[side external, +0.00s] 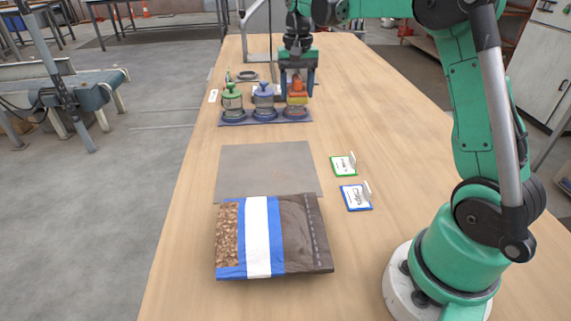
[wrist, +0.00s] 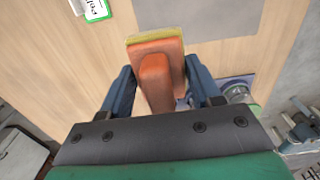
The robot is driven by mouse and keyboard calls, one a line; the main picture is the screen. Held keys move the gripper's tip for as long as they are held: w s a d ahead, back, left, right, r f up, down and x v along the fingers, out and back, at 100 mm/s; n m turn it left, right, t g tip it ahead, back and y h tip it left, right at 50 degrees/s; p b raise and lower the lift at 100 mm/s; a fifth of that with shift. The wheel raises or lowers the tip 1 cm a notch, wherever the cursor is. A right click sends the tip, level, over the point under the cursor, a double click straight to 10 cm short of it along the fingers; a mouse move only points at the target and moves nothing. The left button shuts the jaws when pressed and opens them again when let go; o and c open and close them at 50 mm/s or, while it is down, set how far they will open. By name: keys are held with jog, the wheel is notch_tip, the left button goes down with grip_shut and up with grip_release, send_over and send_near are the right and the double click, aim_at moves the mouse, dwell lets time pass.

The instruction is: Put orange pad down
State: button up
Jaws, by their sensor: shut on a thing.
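The orange pad (side external: 297,88) has a blocky orange handle and a yellow underside. My gripper (side external: 299,80) is shut on it, with a blue finger on either side of the handle. In the wrist view the pad (wrist: 155,48) hangs between the fingers of my gripper (wrist: 160,82). I cannot tell whether the pad touches that holder.
A green pad (side external: 232,97) and a blue pad (side external: 264,95) stand in the rack's other places. A grey mat (side external: 265,170) and a brown-and-blue bag (side external: 305,235) lie nearer. Two small cards (side external: 343,165) (side external: 355,197) stand right of them.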

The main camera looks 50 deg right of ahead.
notch_tip(320, 180, up, 6)
send_over(331, 137)
notch_tip(331, 137, down, 20)
jog(key=shift+f, duration=0.15)
jog(key=o, duration=1.2)
jog(key=shift+o, duration=0.2)
